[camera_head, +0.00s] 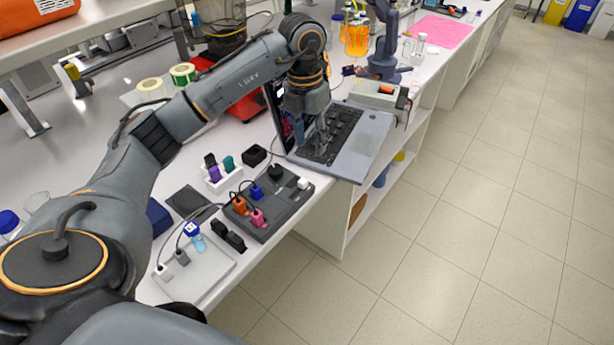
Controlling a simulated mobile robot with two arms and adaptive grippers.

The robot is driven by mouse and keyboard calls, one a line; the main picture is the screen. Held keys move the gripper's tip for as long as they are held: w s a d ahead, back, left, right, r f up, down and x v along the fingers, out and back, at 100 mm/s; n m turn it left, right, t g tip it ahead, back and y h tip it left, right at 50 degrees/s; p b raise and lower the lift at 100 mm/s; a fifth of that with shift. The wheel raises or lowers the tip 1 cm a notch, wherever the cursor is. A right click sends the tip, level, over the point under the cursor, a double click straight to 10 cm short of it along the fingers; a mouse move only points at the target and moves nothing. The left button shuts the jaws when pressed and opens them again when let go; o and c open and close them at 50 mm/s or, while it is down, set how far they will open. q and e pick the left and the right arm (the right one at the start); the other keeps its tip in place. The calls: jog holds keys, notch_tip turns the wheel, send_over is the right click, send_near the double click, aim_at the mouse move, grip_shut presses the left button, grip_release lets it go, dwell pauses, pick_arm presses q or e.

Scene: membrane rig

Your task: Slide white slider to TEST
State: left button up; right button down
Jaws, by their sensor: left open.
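A dark grey rig panel (280,213) lies on the bench near its front edge. A small white block (303,183), which looks like the white slider, sits at the panel's right end. Any TEST marking is too small to read. The panel also carries a black knob (275,171) and blue, orange (239,206) and pink (257,218) plugs. My left gripper (321,150) is open, pointing down over the laptop keyboard, behind and to the right of the white block and apart from it. My right gripper is out of view.
An open laptop (358,150) stands just behind the panel, under my left gripper. A white rack with coloured pieces (219,180) and a pale tray (205,272) with connectors and cables stand left of the panel. Another small robot arm (384,50) stands farther back. The floor at right is clear.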

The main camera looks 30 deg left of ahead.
aim_at(303, 181)
pick_arm(q)
jog(key=shift+y, duration=0.4)
jog(key=f+p, duration=0.1)
jog(key=f, duration=0.3)
jog(key=a+f+p, duration=0.1)
jog(key=f, duration=0.3)
jog(key=f+p, duration=0.1)
jog(key=f, duration=0.4)
jog(key=shift+s+a+p, duration=0.15)
jog(key=shift+a+p, duration=0.2)
jog(key=shift+p, duration=0.05)
jog(key=shift+c, duration=0.6)
grip_shut()
